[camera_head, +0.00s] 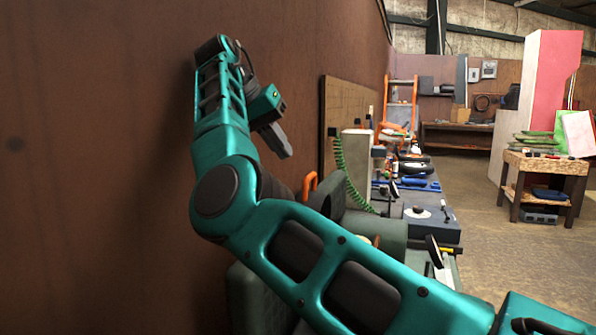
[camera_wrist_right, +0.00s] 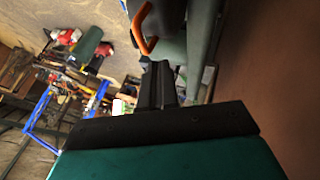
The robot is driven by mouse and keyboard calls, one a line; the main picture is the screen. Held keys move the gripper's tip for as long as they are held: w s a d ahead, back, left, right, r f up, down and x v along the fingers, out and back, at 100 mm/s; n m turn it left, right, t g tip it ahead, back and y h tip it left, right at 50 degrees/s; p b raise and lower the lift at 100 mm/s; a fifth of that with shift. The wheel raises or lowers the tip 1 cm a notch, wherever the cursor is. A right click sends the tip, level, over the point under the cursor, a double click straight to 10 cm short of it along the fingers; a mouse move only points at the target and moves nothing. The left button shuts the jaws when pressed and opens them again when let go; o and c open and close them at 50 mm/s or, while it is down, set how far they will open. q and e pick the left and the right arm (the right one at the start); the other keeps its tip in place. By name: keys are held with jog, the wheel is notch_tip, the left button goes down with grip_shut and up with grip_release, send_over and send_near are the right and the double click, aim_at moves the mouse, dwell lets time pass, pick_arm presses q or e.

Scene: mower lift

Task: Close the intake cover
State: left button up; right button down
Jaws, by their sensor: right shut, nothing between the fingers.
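My right gripper (camera_head: 286,152) is shut and empty, pointing down beside the brown wall. An orange handle (camera_head: 309,184) stands below and to the right of its fingertips, with a gap between them in this view. The handle rises by a dark green machine body (camera_head: 372,226), partly hidden behind my right arm. In the right wrist view the shut fingers (camera_wrist_right: 159,72) lie just below the orange handle (camera_wrist_right: 143,28); whether they touch is unclear. I cannot clearly make out the intake cover or how far open it is. My left gripper is not in view.
The brown wall (camera_head: 90,170) is close on the left of my right arm. A green coiled hose (camera_head: 344,178) hangs beyond the machine, near a bench with tools. A wooden cart (camera_head: 545,165) stands at the right, with open floor (camera_head: 500,250) before it.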

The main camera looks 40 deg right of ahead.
jog(key=x, duration=0.7)
jog(key=shift+w, duration=0.1)
jog(key=shift+d, duration=0.1)
